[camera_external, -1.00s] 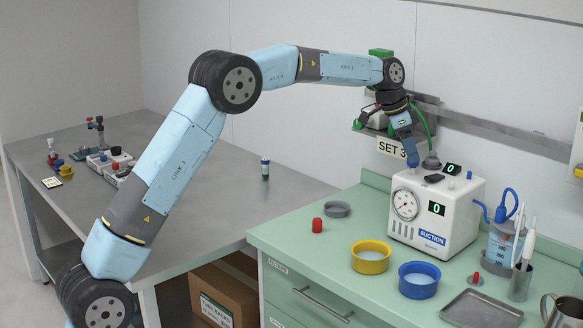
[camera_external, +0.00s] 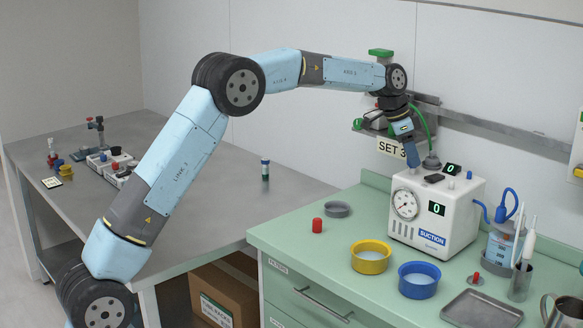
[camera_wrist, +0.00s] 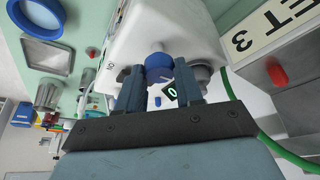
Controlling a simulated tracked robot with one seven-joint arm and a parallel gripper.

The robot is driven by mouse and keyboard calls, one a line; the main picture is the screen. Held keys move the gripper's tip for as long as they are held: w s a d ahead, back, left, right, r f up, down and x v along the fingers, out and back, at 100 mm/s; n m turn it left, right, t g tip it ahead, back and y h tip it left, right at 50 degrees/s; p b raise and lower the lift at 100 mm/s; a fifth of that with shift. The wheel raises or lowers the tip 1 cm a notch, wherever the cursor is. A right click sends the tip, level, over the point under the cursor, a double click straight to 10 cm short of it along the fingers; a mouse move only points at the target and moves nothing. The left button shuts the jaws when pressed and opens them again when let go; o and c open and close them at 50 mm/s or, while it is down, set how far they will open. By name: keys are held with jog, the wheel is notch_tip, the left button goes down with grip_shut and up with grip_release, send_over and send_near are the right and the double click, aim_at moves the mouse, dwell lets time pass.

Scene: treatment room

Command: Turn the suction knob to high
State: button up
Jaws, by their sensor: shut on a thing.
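The white suction unit (camera_external: 462,208) stands on the green counter, with a round gauge and a front display reading 0. A small display (camera_external: 452,169) on its top also reads 0. My gripper (camera_external: 412,160) reaches down to the top of the unit at its back left. In the wrist view, the fingers of my gripper (camera_wrist: 159,75) are shut on the round blue suction knob (camera_wrist: 158,62), one on each side. A light pointer mark shows on the knob, partly hidden. In the external view the knob is hard to tell from the blue fingers.
The SET 3 sign (camera_external: 391,148) and a wall rail (camera_external: 475,122) with a green hose are close behind my gripper.

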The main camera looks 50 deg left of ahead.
jog(key=shift+c, duration=0.6)
